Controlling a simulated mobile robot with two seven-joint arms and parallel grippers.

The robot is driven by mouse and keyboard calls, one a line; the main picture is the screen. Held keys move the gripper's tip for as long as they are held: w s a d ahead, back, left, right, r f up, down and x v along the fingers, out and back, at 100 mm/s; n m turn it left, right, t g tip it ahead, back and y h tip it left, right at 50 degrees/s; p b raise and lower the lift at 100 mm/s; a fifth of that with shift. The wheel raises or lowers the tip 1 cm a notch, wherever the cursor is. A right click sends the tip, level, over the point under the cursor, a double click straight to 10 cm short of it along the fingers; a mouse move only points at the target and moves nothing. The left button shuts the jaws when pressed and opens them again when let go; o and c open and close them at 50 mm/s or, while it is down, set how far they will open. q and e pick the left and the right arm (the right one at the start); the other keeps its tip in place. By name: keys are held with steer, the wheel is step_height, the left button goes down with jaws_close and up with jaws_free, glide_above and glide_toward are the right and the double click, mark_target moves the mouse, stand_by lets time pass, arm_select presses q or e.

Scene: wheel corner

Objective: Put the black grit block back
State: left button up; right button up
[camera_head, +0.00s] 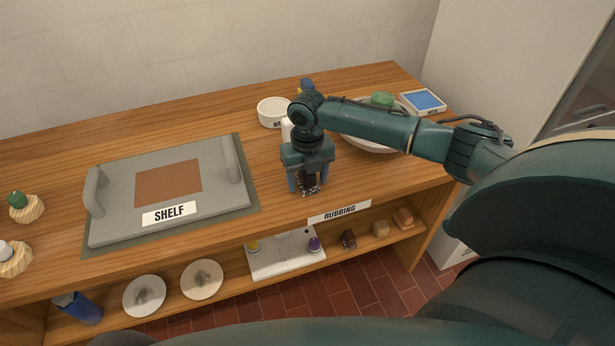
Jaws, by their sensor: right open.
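My right gripper (308,187) points down over the front part of the wooden worktop, above and left of the RUBBING label. It is open. A black, pale-speckled block (310,184), which looks like the black grit block, shows between its fingers. Whether the block rests on the worktop or touches a finger I cannot tell. The gripper body and fingers hide part of it. On the lower shelf, right of the grey board, sit a dark brown block (348,239), a tan block (380,229) and an orange-brown block (403,217). My left gripper is not in view.
A grey handled tray marked SHELF (115,220) lies left of my gripper. A white bowl (270,111) and a larger bowl (370,145) stand behind. The RUBBING label (339,212) is on the worktop's front edge. The lower shelf holds a grey board (287,262) and two round discs.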

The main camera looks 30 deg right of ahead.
steer(key=shift+f+b, duration=0.15)
steer(key=shift+b, duration=0.2)
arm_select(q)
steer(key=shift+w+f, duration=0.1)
arm_select(e)
step_height(320, 180, up, 14)
steer(key=shift+d+f, duration=0.15)
steer(key=shift+f, duration=0.05)
